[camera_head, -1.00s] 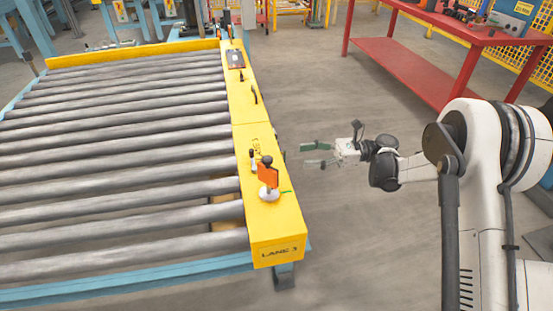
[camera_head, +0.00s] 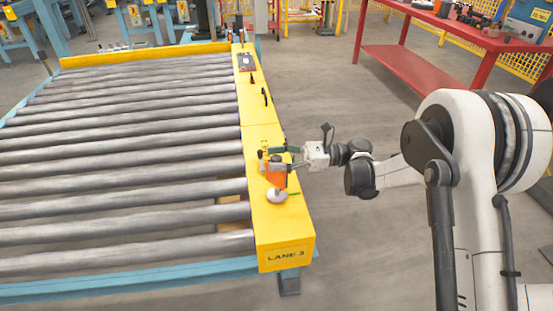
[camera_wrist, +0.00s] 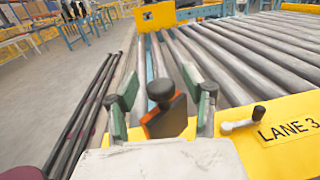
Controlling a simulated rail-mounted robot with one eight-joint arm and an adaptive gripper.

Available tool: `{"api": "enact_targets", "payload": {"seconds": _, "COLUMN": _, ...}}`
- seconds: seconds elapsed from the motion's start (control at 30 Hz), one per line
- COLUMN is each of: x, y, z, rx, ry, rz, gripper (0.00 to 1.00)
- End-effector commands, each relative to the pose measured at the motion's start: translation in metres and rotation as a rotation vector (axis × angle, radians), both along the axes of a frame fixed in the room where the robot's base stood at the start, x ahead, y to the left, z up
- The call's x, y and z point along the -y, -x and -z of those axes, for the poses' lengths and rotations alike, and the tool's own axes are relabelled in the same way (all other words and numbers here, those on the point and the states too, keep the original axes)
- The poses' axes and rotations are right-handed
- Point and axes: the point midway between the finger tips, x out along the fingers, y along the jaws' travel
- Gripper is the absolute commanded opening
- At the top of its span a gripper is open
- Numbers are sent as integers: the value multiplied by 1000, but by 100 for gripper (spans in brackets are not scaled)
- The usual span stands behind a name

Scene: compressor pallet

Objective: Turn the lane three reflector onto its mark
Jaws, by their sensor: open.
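The lane three reflector is an orange plate with a dark knob on top and a round white base. In the head view the orange plate (camera_head: 276,180) stands upright on the yellow rail (camera_head: 285,235) marked LANE 3, and a short green line shows beside the base. My gripper (camera_head: 278,159) is open at the knob and upper part of the plate, reaching in from the right. In the wrist view the reflector (camera_wrist: 166,118) stands between the two green-padded fingers, with a gap on each side. Its base is hidden there.
Grey rollers (camera_head: 130,170) fill the conveyor left of the rail. A dark device (camera_head: 245,62) sits farther along the rail. A red bench (camera_head: 425,65) stands at the back right.

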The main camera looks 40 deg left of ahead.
Motion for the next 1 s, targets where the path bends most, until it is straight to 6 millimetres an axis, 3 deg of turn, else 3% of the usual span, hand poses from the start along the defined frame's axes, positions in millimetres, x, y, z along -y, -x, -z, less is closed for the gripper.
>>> {"api": "enact_targets", "payload": {"seconds": 0.13, "x": 0, "y": 0, "z": 0, "rx": 0, "ry": 0, "rz": 0, "gripper": 44}}
{"api": "enact_targets", "payload": {"seconds": 0.47, "x": 0, "y": 0, "z": 0, "rx": 0, "ry": 0, "rz": 0, "gripper": 0}}
{"api": "enact_targets", "payload": {"seconds": 0.77, "x": 0, "y": 0, "z": 0, "rx": 0, "ry": 0, "rz": 27, "gripper": 0}}
{"api": "enact_targets", "payload": {"seconds": 1.0, "x": 0, "y": 1, "z": 0, "rx": 0, "ry": 0, "rz": 152, "gripper": 0}}
